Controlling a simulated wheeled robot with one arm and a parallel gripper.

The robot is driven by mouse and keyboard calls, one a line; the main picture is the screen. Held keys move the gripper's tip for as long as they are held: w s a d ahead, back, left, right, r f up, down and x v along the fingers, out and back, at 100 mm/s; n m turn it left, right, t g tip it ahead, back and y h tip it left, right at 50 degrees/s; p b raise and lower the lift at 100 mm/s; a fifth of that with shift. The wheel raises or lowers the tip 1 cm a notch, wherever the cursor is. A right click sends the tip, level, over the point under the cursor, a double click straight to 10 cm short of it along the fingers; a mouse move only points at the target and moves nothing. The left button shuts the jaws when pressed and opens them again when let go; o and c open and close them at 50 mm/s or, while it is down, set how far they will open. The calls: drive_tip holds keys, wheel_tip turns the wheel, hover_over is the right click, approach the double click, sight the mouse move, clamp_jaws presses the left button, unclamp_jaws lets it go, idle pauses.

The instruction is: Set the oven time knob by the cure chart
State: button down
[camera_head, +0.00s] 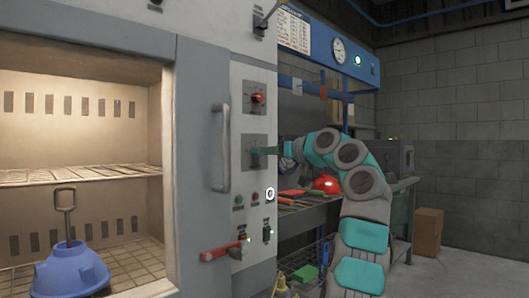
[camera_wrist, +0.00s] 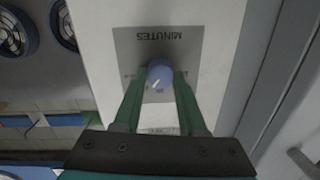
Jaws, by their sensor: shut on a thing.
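The time knob (camera_wrist: 160,73) is blue-grey with a white pointer mark. It sits on a grey plate (camera_wrist: 190,42) lettered MINUTES, upside down in the wrist view. The pointer slants to the lower left there; the scale marks are too small to read. My gripper (camera_wrist: 157,84) is shut on the knob, one green finger at each side. In the head view my gripper (camera_head: 262,152) reaches from the right to the lower dial plate (camera_head: 249,142) and hides the knob. The cure chart (camera_head: 294,31) hangs at the upper middle; its rows are unreadable.
The oven (camera_head: 82,105) stands open at left, with a blue hood (camera_head: 70,274) inside. A red knob (camera_head: 257,99) is above my gripper. A vertical handle (camera_head: 221,148) is left of the panel. A bench with a red hood (camera_head: 326,184) stands behind my arm.

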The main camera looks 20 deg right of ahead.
drive_tip(key=shift+c, duration=2.3)
unclamp_jaws()
drive_tip(key=shift+s, duration=0.1)
drive_tip(key=b+v, duration=0.2)
drive_tip(key=v, duration=0.5)
drive_tip(key=shift+s+d, duration=0.2)
drive_tip(key=shift+s, duration=0.05)
